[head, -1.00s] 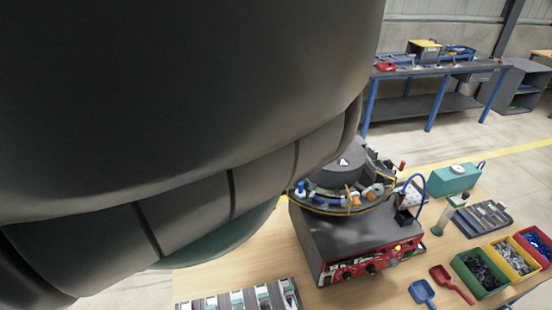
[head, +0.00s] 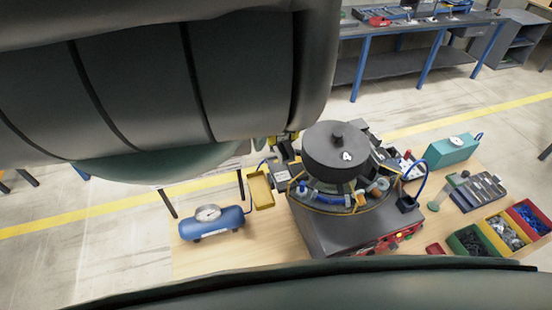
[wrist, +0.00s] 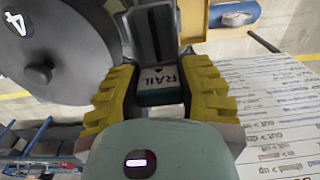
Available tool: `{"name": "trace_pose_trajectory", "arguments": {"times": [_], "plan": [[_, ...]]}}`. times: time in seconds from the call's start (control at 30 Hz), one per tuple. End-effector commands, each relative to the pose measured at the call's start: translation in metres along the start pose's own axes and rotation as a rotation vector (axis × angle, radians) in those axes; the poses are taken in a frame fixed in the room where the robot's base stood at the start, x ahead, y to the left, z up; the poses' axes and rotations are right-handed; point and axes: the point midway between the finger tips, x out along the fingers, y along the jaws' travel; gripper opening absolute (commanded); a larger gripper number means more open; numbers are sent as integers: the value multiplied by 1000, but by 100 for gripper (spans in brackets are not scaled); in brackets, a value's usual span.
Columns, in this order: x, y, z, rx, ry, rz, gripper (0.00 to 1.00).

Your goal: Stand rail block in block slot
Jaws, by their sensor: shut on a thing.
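My gripper (wrist: 158,72) has its yellow fingers shut on the rail block (wrist: 160,88), a pale block with a dark band and the word RAIL, in the wrist view. A dark upright channel (wrist: 153,35), which looks like the block slot, lies straight beyond the block. I cannot tell whether the block is in it or just in front of it. In the head view my gripper (head: 285,138) shows small and partly hidden behind my arm, at the left of the feeder's round dark drum (head: 337,150). The block cannot be made out there.
The drum (wrist: 45,50) stands close beside the fingers in the wrist view. In the head view, a yellow tray (head: 261,190) and a blue tank with a gauge (head: 211,222) are left of the feeder. Coloured bins (head: 505,230) and a teal box (head: 452,150) are at right.

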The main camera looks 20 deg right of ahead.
Motion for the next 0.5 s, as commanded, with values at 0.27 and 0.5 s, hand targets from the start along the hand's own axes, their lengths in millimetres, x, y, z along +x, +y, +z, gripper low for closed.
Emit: {"name": "trace_pose_trajectory", "arguments": {"times": [0.27,0.5], "plan": [[30,1,4,2,-5,0,0],[54,1,2,1,-1,0,0]]}}
